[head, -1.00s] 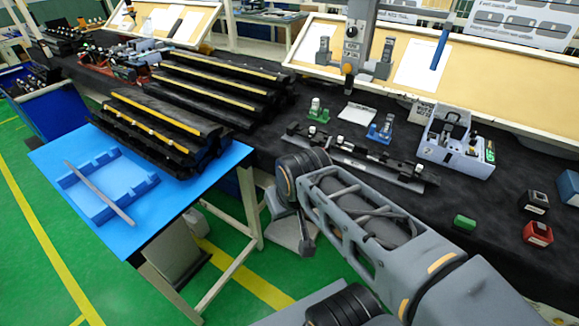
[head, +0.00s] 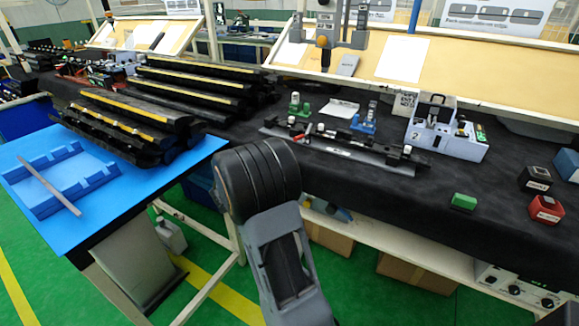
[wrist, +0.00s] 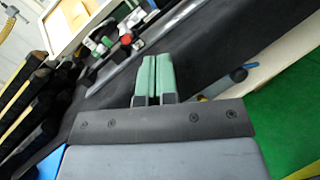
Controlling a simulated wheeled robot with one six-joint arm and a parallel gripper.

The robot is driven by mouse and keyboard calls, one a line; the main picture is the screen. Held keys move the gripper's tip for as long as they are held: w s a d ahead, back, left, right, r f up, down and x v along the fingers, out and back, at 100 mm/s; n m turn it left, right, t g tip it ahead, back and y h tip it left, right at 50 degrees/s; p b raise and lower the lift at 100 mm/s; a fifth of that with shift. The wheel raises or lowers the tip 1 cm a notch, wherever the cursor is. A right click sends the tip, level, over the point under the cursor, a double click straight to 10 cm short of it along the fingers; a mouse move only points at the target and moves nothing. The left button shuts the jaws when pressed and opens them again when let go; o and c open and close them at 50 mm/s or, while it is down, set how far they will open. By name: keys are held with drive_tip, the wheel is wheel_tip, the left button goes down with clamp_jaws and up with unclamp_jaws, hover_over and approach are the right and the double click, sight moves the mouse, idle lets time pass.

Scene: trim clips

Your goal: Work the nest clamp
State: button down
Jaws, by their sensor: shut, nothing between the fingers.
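A long fixture rail (head: 345,150) with small black blocks and knobs lies on the black-covered bench in the head view. A pale grey box fixture (head: 458,146) with a black upright handle stands right of it. I cannot tell for sure which carries the nest clamp. In the wrist view my gripper (wrist: 152,62) has green fingers pressed together, empty. The fingers point toward the bench, where the rail (wrist: 178,17) and a red-and-white part (wrist: 126,38) show beyond them, apart from the fingers. In the head view my arm hides the gripper.
A green stand (head: 299,106) and a blue stand (head: 365,118) sit behind the rail. A green block (head: 464,201), a black box (head: 534,180) and a red box (head: 545,209) lie at right. Black trim strips (head: 135,120) and a blue tray (head: 87,170) are at left. Bench front is clear.

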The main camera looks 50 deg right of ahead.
drive_tip(key=w+d+f+n+t+h+b, duration=0.2)
drive_tip(key=w+f+n+t+h, duration=0.1)
drive_tip(key=w+f+n+t, duration=0.15)
drive_tip(key=x, duration=0.9)
drive_tip(key=shift+w+d, duration=0.2)
drive_tip(key=shift+d, duration=0.15)
